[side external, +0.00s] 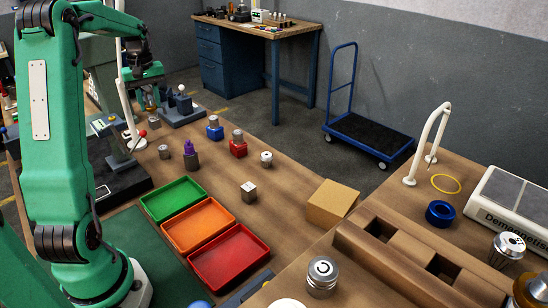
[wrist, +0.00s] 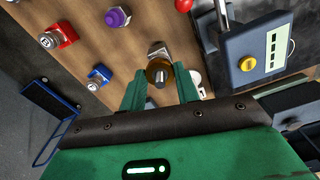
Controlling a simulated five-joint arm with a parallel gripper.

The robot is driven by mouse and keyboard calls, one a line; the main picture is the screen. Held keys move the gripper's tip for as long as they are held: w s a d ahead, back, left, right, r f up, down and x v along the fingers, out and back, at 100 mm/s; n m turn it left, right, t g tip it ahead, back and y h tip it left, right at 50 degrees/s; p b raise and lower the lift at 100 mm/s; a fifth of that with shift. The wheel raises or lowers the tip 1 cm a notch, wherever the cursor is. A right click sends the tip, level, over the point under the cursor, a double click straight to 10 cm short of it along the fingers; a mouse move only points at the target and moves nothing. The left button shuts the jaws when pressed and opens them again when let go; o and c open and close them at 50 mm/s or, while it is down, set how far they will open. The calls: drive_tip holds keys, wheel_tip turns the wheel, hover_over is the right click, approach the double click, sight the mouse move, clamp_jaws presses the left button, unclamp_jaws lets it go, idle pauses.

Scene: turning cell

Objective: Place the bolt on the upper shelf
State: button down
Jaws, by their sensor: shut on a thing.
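My gripper (wrist: 160,74) is shut on a small brass-coloured part with a grey stud (wrist: 159,73), taken to be the bolt, in the wrist view. A grey hex-shaped piece (wrist: 158,49) shows just beyond it; I cannot tell whether it belongs to the held part or stands on the bench. In the side view my gripper is small, at the far left end of the bench below my dark wrist, and the held part is hard to make out. I cannot identify an upper shelf in either view.
Green (side external: 174,198), orange (side external: 198,226) and red (side external: 229,257) trays lie on the bench. Blue (side external: 214,134), red (side external: 238,149) and purple (side external: 190,150) pieces stand behind them. A grey device with a green panel (wrist: 268,48) is close at right in the wrist view.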

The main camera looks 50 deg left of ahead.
drive_tip(key=shift+f, duration=5.1)
drive_tip(key=shift+f, duration=0.1)
drive_tip(key=shift+f, duration=1.75)
drive_tip(key=shift+f, duration=0.15)
drive_tip(key=c, duration=1)
unclamp_jaws()
drive_tip(key=shift+c, duration=0.2)
wheel_tip(320, 180, up, 12)
drive_tip(key=shift+r, duration=0.15)
